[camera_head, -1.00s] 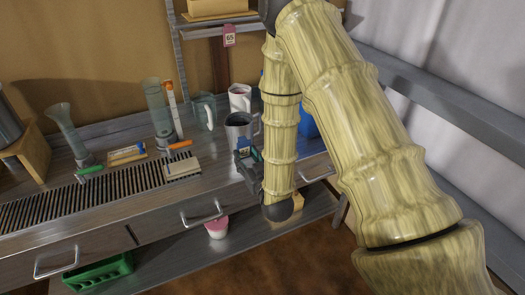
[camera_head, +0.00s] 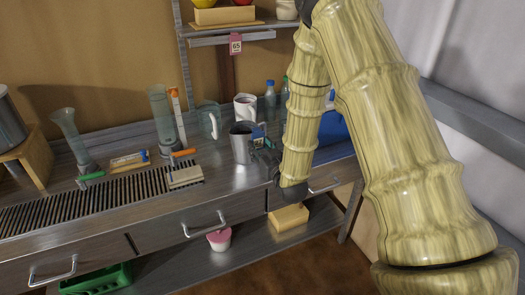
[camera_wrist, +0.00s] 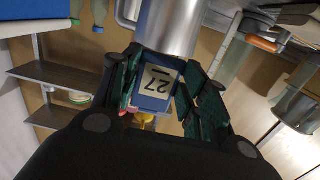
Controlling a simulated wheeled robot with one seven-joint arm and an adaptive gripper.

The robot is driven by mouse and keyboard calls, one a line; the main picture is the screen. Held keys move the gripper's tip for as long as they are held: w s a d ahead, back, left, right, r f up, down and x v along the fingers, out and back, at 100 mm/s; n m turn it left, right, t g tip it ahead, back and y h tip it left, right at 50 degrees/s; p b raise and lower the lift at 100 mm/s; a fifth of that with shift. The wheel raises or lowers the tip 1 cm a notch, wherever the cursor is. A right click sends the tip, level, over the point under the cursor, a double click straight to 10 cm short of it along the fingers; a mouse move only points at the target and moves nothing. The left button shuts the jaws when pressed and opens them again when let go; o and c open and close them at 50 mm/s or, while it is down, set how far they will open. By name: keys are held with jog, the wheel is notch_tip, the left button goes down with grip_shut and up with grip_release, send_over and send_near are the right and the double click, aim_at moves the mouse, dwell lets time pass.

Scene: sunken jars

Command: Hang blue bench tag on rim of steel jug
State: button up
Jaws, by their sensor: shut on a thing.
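The steel jug (camera_head: 241,150) stands upright on the metal bench; its shiny wall fills the top of the wrist view (camera_wrist: 176,22). My gripper (camera_head: 262,148) is at the jug's right side in the head view. It is shut on the blue bench tag (camera_head: 258,133), near rim height. In the wrist view the tag (camera_wrist: 148,103) sits between the green finger pads (camera_wrist: 160,90) and shows an upside-down 27 on a pale label. The tag overlaps the jug in the picture; I cannot tell whether it touches the rim.
A white mug (camera_head: 245,106) and a clear jug (camera_head: 210,118) stand behind the steel jug. Bottles (camera_head: 270,97) are behind right. A pink tag (camera_head: 235,44) hangs from the shelf.

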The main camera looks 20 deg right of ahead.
aim_at(249, 135)
jog(key=shift+w+a+f, duration=0.1)
jog(key=shift+w+f, duration=0.1)
jog(key=shift+w, duration=1.7)
jog(key=shift+w+f, duration=0.15)
jog(key=shift+w, duration=1.7)
jog(key=shift+f+b, duration=0.8)
jog(key=shift+f, duration=0.15)
jog(key=shift+f+b, duration=1.05)
jog(key=shift+f, duration=0.35)
jog(key=o, duration=1.1)
jog(key=shift+s, duration=0.15)
jog(key=s, duration=1.1)
jog(key=shift+s+r, duration=0.3)
jog(key=shift+s, duration=0.05)
